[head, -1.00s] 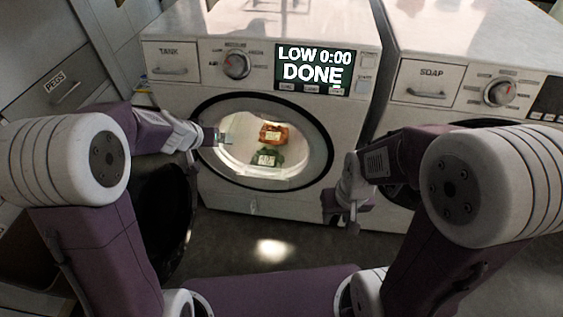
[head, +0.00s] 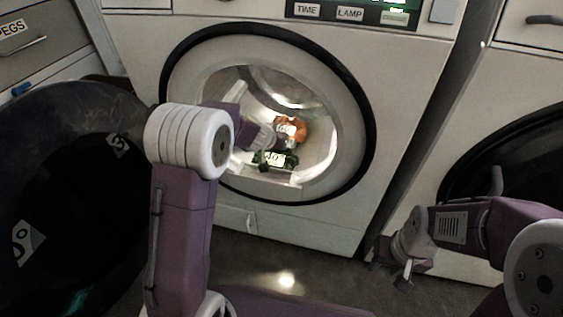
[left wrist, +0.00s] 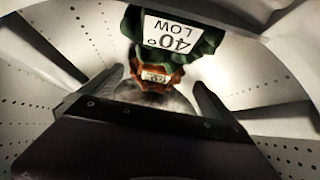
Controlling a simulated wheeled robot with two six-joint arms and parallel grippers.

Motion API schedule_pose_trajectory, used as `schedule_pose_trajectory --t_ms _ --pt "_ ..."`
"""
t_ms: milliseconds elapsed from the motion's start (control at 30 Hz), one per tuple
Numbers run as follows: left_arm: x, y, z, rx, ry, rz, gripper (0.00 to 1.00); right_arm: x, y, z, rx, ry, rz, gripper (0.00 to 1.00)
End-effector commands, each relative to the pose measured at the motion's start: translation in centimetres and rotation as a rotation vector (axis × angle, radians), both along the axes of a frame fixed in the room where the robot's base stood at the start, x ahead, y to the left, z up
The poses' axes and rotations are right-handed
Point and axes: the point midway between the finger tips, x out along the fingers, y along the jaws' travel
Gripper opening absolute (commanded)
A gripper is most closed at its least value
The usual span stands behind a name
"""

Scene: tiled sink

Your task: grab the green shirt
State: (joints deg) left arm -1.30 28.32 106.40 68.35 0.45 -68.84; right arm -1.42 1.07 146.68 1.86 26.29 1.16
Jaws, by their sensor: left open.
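The green shirt (head: 272,159) lies bundled low in the lit drum of the washer, with a white label on it. In the left wrist view the green shirt (left wrist: 196,48) is at the top, its label reading 40° LOW upside down. My left arm reaches through the round door opening. My left gripper (left wrist: 153,93) is open inside the drum, its fingers apart with no cloth gripped; the head view mostly hides its fingertips. An orange garment (head: 291,128) lies behind the green shirt. My right gripper (head: 392,270) hangs outside, low in front of the machines; its jaw gap is unclear.
A second machine (head: 520,90) stands at the right. The perforated drum wall (left wrist: 60,65) curves around the left gripper. Some floor shows below the washer.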

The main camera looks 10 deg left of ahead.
Motion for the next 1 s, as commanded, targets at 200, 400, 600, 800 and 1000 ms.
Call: schedule_pose_trajectory --t_ms 200,400,600,800,1000 --pt "2.2 -0.1 -2.3 -0.001 0.003 0.001 1.00 0.0 0.0 -0.4 0.000 0.000 0.000 0.38" --pt "3.0 -0.1 -2.9 -0.001 0.003 -0.001 1.00 0.0 0.0 -0.3 0.000 0.000 0.000 0.38" --pt "5.6 -0.2 -5.3 -0.001 0.004 0.000 1.00 0.0 0.0 0.2 0.000 0.000 0.000 0.38" --pt "6.3 -0.3 -6.0 -0.001 0.001 -0.001 1.00 0.0 0.0 0.2 0.000 0.000 0.000 0.38" --pt "6.3 -0.3 -6.0 -0.001 0.002 -0.001 0.75 0.0 0.0 0.2 0.000 0.000 0.000 0.38"
